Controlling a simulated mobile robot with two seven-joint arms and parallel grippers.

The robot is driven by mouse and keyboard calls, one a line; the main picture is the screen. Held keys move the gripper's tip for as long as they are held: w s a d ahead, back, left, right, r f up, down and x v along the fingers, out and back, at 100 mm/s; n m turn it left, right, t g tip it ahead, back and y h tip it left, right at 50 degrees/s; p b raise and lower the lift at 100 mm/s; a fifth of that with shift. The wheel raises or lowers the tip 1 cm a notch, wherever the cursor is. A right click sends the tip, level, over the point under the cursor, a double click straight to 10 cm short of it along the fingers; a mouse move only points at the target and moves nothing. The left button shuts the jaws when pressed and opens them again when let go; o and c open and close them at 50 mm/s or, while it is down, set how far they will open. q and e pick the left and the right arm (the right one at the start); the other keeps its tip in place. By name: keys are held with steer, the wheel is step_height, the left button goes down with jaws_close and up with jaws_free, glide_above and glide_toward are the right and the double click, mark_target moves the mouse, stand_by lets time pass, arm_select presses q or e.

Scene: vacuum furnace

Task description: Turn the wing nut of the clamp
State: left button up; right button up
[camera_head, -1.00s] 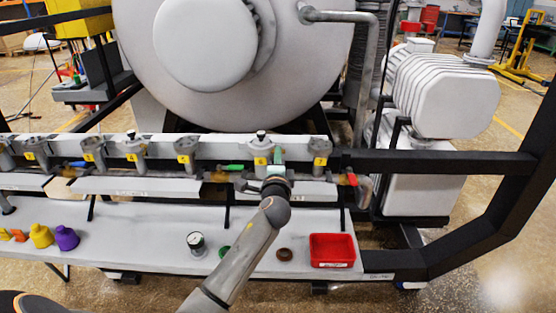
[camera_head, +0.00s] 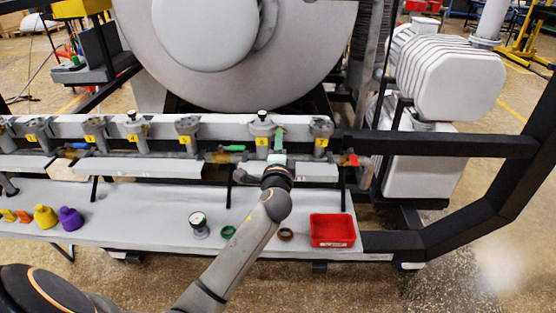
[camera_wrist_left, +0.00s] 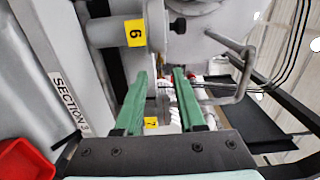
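My left gripper (camera_head: 279,138) reaches from below to the pipe rail in front of the big tank, beside the port with a yellow label (camera_head: 262,141). In the left wrist view its two green fingers (camera_wrist_left: 160,78) are apart, with a gap between them. Small whitish and metal parts and a yellow "7" label (camera_wrist_left: 150,122) show behind the gap. I see nothing clearly held. The clamp and its wing nut cannot be clearly picked out; the gripper and wrist cover part of that spot in the head view. My right gripper is not in view.
A red tray (camera_head: 333,243), a brown ring (camera_head: 286,235), a green ring (camera_head: 228,232), a gauge (camera_head: 199,224) and a purple cap (camera_head: 70,218) are on the lower shelf (camera_head: 140,228). A green-handled valve (camera_head: 232,148) and black frame bars (camera_head: 440,144) are close to the arm.

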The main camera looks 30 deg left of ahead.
arm_select(q)
steer(key=v, duration=0.9)
steer(key=s+d+f+g+h+p, duration=0.1)
steer(key=s+d+f+h+p, duration=0.2)
steer(key=f, duration=0.6)
steer(key=s+d+f+n+g+h+p, duration=0.1)
steer(key=s+d+f+n+g+h, duration=0.1)
steer(key=s+d+f+n+h, duration=0.2)
steer(key=s+d+f+n+g+h+p, duration=0.2)
steer(key=s+d+f, duration=0.6)
steer(key=s+f, duration=0.4)
steer(key=s+n+g+h, duration=0.1)
steer(key=s+n+h, duration=0.1)
steer(key=s+n, duration=0.1)
steer(key=shift+s+n+h, duration=0.3)
steer(key=shift+s, duration=0.45)
